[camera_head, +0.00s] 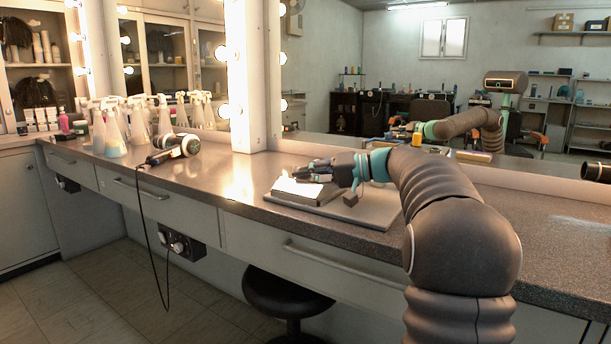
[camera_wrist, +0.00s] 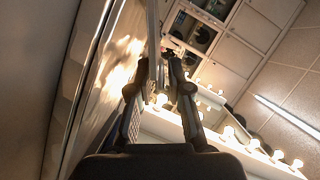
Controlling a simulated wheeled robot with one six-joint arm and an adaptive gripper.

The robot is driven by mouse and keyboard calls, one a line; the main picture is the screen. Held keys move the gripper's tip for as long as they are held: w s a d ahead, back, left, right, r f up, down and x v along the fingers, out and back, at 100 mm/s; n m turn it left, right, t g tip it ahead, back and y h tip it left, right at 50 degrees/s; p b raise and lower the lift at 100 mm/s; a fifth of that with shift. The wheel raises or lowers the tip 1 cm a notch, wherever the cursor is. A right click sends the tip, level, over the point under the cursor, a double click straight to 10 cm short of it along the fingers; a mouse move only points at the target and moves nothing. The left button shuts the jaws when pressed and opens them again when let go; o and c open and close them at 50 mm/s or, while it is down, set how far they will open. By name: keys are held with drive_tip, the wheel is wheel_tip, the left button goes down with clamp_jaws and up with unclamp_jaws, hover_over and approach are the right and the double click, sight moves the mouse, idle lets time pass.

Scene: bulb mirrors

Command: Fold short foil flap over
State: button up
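In the head view a shiny, brightly lit foil piece (camera_head: 297,188) sits on a flat grey board (camera_head: 372,212) on the counter. Its folds and the short flap are too small to tell apart. My gripper (camera_head: 312,172) is low over the foil's upper right side, pointing left. In the wrist view its two dark fingers (camera_wrist: 160,78) stand apart with a gap between them. A thin, edge-on sheet (camera_wrist: 154,38) shows between the fingers, nearer the left one. I cannot tell whether either finger touches it. A bright reflective surface (camera_wrist: 118,62) lies along the left.
The mirror (camera_head: 345,80) with lit bulbs rises behind.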

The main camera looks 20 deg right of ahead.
idle(0.3)
drive_tip(key=v, duration=1.2)
